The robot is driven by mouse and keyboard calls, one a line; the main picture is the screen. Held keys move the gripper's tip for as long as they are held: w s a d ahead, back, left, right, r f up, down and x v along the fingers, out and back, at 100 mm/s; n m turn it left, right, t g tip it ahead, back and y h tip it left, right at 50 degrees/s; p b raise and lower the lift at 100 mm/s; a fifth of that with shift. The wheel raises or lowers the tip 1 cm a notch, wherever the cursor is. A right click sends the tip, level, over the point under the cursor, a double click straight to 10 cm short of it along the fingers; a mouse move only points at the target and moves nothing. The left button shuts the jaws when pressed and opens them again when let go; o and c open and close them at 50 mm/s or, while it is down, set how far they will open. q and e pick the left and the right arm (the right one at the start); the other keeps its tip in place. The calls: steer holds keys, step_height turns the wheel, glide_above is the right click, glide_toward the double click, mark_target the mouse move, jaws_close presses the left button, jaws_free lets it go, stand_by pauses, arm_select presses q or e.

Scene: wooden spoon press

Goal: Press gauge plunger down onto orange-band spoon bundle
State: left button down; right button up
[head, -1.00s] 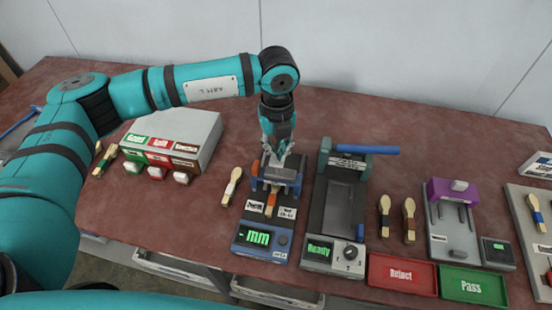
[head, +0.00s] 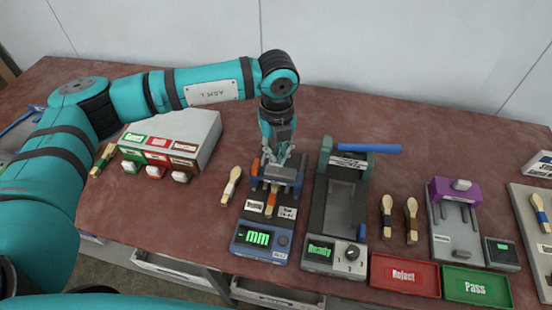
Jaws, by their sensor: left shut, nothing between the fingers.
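The blue and dark gauge (head: 264,238) stands left of the middle, with a green "mm" display at its front. The orange-band spoon bundle (head: 271,206) lies in it, its light handle end toward the display; the rest is hidden under the gauge's upper part. The grey plunger block (head: 278,173) sits at the gauge's top. My left gripper (head: 278,160) is shut and empty, pointing down right over the plunger; whether it touches the plunger is hard to tell. My right gripper does not show.
A press with a blue handle (head: 368,149) and "Ready" display stands close right of the gauge. A loose spoon (head: 231,185) lies to its left. A grey button box (head: 195,135) is further left. Red Reject (head: 404,274) and green Pass (head: 477,287) trays sit at front right.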

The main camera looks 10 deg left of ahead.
arm_select(q)
steer(key=shift+f+b, duration=0.8)
steer(key=shift+f, duration=0.2)
steer(key=shift+r, duration=0.2)
steer(key=shift+r+p, duration=1.7)
steer(key=shift+r, duration=1.75)
steer(key=shift+f, duration=0.1)
